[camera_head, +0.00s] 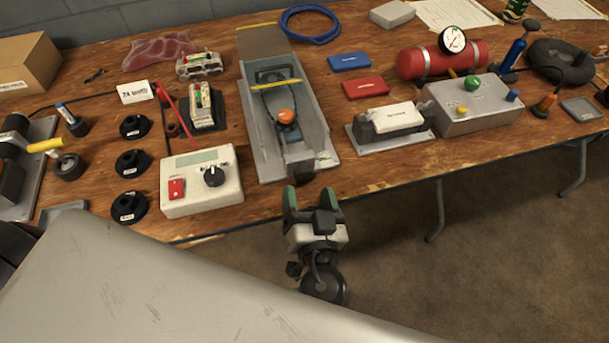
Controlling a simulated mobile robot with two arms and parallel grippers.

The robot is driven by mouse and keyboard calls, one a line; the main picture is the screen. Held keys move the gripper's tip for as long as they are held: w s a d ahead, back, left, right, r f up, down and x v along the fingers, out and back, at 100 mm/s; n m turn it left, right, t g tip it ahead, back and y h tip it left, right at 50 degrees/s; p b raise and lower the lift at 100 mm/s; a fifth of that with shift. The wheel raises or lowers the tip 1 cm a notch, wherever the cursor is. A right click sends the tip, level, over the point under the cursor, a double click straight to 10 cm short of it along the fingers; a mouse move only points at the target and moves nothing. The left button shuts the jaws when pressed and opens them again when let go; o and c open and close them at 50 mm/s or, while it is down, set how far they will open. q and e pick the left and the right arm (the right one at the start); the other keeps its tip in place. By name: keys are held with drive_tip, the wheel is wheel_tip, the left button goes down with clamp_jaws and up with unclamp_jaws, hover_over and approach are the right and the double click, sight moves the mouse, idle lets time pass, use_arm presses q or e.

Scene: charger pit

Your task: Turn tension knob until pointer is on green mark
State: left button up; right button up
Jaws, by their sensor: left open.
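A long grey metal fixture (257,150) stands at the middle of the bench. It has an orange knob (286,117) on a dark base, a black loop and a yellow bar behind it. This looks like the tension knob. My left gripper (310,192) has green finger pads. It is open and empty, in front of the bench edge and just below the fixture's near end, apart from the knob. My right gripper is not in view.
Left of the fixture stands a white meter box (200,198) with a black dial and red switch. Black round holders (130,165) lie further left. A grey control box (475,108) and a red cylinder (440,62) with a gauge stand right. Bare wood shows right of the fixture.

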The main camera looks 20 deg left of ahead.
sight(305, 177)
use_arm(q)
drive_tip(key=shift+x, duration=1.95)
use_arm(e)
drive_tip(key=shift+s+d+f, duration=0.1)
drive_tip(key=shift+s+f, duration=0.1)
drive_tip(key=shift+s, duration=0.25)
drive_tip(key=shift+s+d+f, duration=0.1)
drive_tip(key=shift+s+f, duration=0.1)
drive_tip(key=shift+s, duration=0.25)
use_arm(q)
drive_tip(key=c, duration=0.9)
drive_tip(key=shift+p, duration=0.4)
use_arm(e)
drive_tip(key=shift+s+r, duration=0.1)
